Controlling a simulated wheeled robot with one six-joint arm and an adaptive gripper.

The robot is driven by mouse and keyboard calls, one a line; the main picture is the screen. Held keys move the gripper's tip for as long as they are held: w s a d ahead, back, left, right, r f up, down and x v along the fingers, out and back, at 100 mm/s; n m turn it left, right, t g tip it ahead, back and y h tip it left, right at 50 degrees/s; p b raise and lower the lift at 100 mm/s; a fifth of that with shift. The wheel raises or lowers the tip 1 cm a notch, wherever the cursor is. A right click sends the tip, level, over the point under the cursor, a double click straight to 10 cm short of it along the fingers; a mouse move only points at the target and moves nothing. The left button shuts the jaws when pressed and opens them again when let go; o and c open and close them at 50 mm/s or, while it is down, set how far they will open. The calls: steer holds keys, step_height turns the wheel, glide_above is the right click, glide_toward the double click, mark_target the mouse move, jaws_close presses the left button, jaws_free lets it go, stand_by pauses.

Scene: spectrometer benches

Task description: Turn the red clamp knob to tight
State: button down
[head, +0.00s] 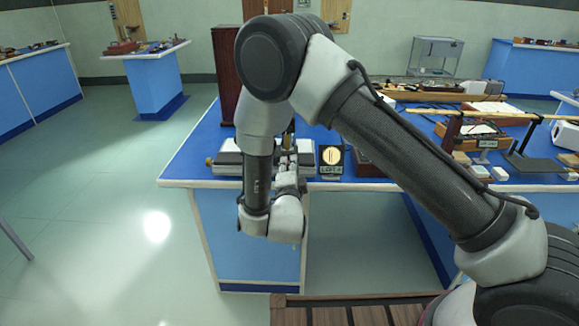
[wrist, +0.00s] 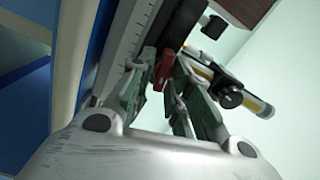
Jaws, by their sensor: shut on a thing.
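The red clamp knob (wrist: 167,66) shows in the wrist view between the tips of my gripper (wrist: 165,75). My gripper's two dark green fingers close on it from both sides. The knob sits beside a long grey rail with scale marks (wrist: 131,52). In the head view my wrist and forearm cover the knob, and my gripper (head: 290,160) shows only partly, at the front edge of the blue bench. I cannot tell the knob's turn angle.
A brass and black tube (wrist: 235,88) lies close to the right of my fingers in the wrist view. A tall brown box (head: 227,75) stands behind.

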steer(key=shift+f+m, duration=0.2)
steer(key=shift+m, duration=0.9)
steer(key=c, duration=1.6)
jaws_free()
steer(key=shift+o, duration=0.2)
steer(key=s, duration=0.7)
steer(key=shift+s, duration=0.3)
steer(key=shift+a, duration=0.1)
